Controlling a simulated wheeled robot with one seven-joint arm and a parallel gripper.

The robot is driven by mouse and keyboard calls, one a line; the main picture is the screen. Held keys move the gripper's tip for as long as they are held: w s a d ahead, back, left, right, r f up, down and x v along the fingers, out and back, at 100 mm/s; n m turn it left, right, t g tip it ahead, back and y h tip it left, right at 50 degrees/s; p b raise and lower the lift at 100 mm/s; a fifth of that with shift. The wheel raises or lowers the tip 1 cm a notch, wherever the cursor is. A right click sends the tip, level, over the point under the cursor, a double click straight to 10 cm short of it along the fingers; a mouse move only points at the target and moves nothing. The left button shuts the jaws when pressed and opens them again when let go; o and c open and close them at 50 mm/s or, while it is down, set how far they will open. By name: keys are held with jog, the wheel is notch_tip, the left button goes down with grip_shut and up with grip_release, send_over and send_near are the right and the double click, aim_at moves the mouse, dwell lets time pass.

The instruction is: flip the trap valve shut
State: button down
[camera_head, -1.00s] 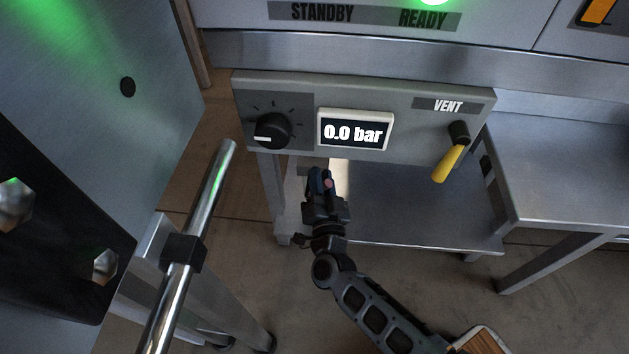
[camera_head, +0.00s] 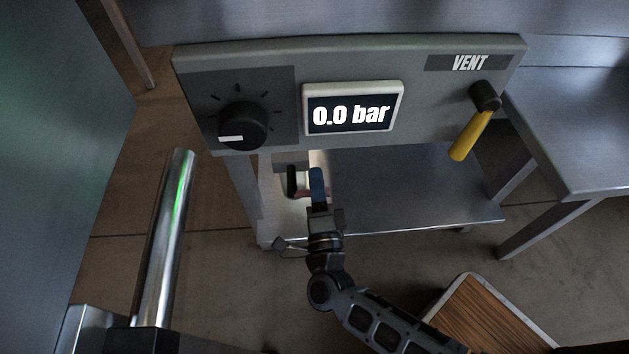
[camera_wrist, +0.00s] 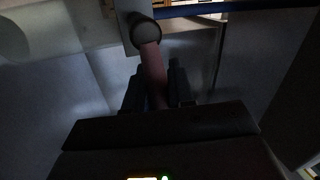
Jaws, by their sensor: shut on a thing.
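The trap valve shows in the wrist view as a dark round hub with a dull red lever (camera_wrist: 153,70) running down from it between my fingers. My gripper (camera_wrist: 157,88) has one dark finger on each side of the lever and is shut on it. In the head view my gripper (camera_head: 305,184) is below the control panel, under the display. One dark and one blue finger show there, with a small reddish bit between them. The hub is hard to make out in the head view. The wrist view is dim.
The grey control panel (camera_head: 285,65) carries a black knob (camera_head: 242,126), a display (camera_head: 352,107) reading 0.0 bar and a yellow VENT lever (camera_head: 470,136) hanging down. A shiny vertical bar (camera_head: 168,235) stands at left. A steel shelf (camera_head: 410,190) lies below the panel.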

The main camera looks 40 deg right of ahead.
jog(key=shift+f+m+h, duration=0.3)
jog(key=shift+m, duration=0.3)
jog(key=shift+s, duration=0.1)
jog(key=c, duration=1.1)
grip_release()
jog(key=shift+o, duration=0.2)
jog(key=p+v, duration=0.1)
jog(key=v, duration=0.6)
jog(key=shift+s+a, duration=0.25)
jog(key=shift+s, duration=0.05)
